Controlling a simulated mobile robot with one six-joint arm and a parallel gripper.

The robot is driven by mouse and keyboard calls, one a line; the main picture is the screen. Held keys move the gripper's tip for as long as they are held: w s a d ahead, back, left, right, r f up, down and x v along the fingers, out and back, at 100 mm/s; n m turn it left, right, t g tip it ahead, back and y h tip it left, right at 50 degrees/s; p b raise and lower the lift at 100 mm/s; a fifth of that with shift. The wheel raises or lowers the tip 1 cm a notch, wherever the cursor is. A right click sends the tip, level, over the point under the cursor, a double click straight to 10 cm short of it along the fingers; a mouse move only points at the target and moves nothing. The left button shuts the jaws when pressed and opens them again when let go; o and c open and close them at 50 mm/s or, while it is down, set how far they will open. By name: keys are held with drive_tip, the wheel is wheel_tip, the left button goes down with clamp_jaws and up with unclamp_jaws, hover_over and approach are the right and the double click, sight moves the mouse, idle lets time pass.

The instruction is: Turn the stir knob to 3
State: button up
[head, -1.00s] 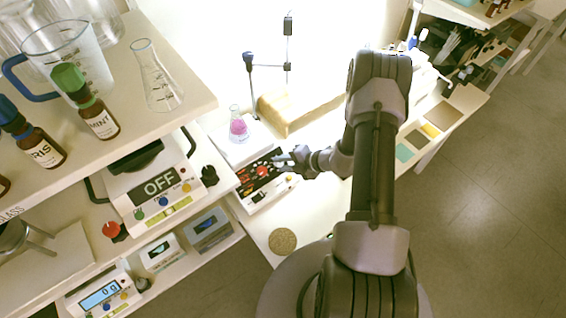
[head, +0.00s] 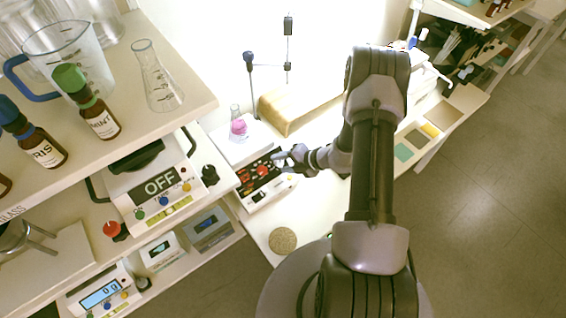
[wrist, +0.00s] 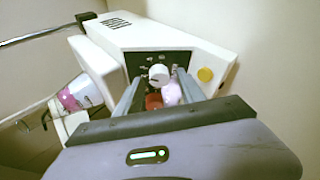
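The stirrer is a white box with a black control panel (head: 258,172) and a red part (head: 263,170) on it in the head view. In the wrist view its panel (wrist: 141,64) carries a white round knob (wrist: 158,73), with a red part (wrist: 153,101) and a pale pink part (wrist: 172,93) nearer me. I cannot read which knob is the stir knob, or its setting. My gripper (head: 283,158) is over the panel's right side. In the wrist view my gripper (wrist: 159,78) is open, its fingers on either side of the white knob, with gaps visible.
A flask with pink liquid (head: 238,127) stands on the stirrer's white top; it also shows in the wrist view (wrist: 80,92). A stand (head: 249,75) and a tan block (head: 300,105) are behind. A shelf (head: 185,105) is at left.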

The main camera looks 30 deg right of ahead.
drive_tip(key=p+v, duration=0.4)
drive_tip(key=v, duration=1.3)
drive_tip(key=shift+s, duration=0.25)
drive_tip(key=shift+w+d+r, duration=0.1)
drive_tip(key=shift+r, duration=0.05)
